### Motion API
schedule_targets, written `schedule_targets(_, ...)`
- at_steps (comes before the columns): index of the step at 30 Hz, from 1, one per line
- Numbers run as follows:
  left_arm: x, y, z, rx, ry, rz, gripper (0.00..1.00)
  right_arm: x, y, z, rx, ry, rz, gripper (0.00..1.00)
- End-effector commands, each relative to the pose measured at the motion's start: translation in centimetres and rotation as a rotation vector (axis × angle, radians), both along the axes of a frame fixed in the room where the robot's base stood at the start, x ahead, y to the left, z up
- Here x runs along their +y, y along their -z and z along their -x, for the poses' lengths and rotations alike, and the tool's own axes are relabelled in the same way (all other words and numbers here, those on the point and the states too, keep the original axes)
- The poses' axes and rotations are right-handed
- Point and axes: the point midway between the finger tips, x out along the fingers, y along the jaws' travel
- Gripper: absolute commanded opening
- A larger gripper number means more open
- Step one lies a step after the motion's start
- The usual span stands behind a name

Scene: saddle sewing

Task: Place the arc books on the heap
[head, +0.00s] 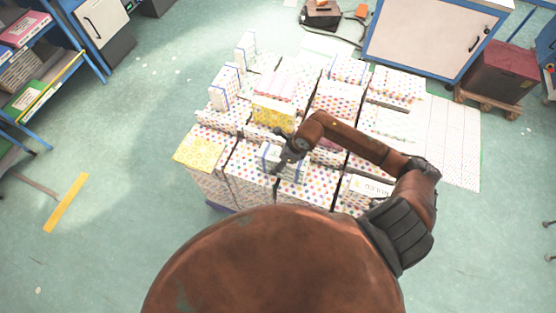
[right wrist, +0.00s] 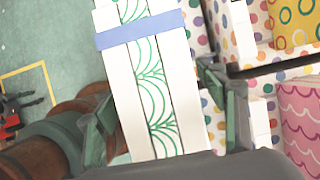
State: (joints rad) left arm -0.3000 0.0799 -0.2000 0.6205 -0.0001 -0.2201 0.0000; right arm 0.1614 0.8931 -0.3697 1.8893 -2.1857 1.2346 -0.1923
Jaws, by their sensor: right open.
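The arc books are a white bundle with a green arc pattern and a blue band. They show large in the right wrist view (right wrist: 150,80) and at the near side of the stacks in the head view (head: 292,172). My right gripper (head: 285,160) is over this bundle. In the right wrist view its open fingers (right wrist: 168,115) stand on either side of the bundle; I cannot tell whether they touch it. The heap of dotted book stacks (head: 250,165) fills the middle of the head view. My left gripper is not in view.
Yellow books (head: 273,111) and pink-topped books (head: 279,85) stand just behind my right gripper. Blue-banded bundles (head: 224,87) stand upright at the back left. A white cabinet (head: 428,35) and a dark red box (head: 503,70) are at the back right. The floor at left is mostly clear.

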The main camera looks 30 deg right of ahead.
Motion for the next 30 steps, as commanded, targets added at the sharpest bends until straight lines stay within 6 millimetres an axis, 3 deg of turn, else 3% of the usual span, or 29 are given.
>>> schedule_targets(5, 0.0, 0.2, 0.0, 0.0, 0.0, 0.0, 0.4, -0.5, -1.3, 0.3, -0.004, 0.0, 0.003, 0.65)
schedule_targets(18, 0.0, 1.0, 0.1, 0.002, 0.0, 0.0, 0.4, -2.6, -9.1, 2.9, -0.002, -0.001, 0.003, 0.65)
schedule_targets(24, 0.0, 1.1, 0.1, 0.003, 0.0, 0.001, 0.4, -3.0, -10.8, 3.4, -0.001, -0.001, 0.001, 0.65)
schedule_targets(30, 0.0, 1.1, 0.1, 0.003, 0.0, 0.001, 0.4, -3.0, -11.1, 3.5, 0.0, 0.0, 0.0, 0.65)
